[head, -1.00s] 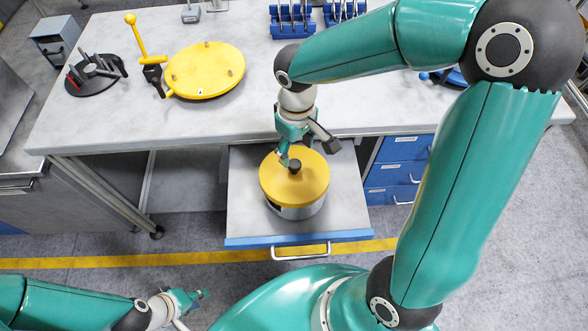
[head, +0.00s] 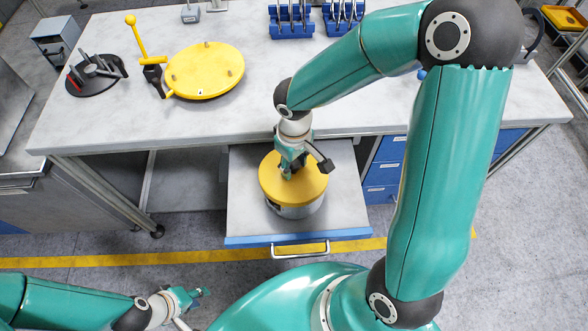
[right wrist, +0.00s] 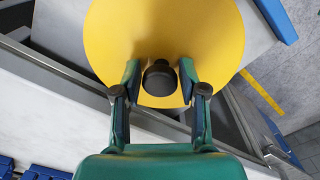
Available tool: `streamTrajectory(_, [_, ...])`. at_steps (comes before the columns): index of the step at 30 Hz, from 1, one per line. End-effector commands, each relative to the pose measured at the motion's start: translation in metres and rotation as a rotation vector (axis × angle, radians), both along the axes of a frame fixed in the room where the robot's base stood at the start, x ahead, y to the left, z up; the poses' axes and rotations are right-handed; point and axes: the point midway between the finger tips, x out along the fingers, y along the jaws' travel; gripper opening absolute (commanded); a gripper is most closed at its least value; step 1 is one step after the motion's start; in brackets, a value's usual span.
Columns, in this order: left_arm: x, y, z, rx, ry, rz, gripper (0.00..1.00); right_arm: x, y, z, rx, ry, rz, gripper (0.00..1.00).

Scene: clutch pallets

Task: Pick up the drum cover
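The drum cover (head: 312,187) is a round yellow lid on a metal drum (head: 296,209) that stands in the pulled-out drawer. My right gripper (head: 291,172) is right over the cover. In the right wrist view the right gripper (right wrist: 159,84) is open, with one finger on each side of the knob and a gap to it on both sides. My left gripper (head: 203,293) is at the lower left, away from the drum; its fingers are too small to read.
The drawer (head: 245,215) sticks out below the pale workbench (head: 120,110). On the bench are a yellow round plate (head: 205,70), a yellow-handled lever (head: 140,40), a black tool holder (head: 95,80) and blue racks (head: 292,28). Floor in front of the drawer is clear.

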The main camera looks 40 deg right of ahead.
Motion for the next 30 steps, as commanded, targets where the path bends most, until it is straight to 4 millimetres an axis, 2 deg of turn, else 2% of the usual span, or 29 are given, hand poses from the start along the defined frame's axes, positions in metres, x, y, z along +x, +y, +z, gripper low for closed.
streamTrajectory(1, [0.000,0.000,0.000,0.000,0.000,0.000,0.31,0.000,0.000,0.000,0.000,0.000,0.000,0.28])
streamTrajectory(6, [0.000,0.000,0.000,0.000,0.000,0.000,0.31,0.000,0.000,0.000,0.000,0.000,0.000,0.00])
streamTrajectory(20, [0.000,0.000,0.000,0.000,0.000,0.000,0.31,0.001,-0.001,0.008,-0.001,-0.002,-0.001,0.00])
streamTrajectory(26, [0.000,0.000,0.001,0.000,0.000,0.000,0.31,0.001,-0.001,0.031,0.000,-0.005,-0.002,0.00])
streamTrajectory(30, [0.000,0.000,0.000,0.000,0.000,0.000,0.31,0.001,-0.001,0.061,0.000,-0.009,-0.004,0.00])
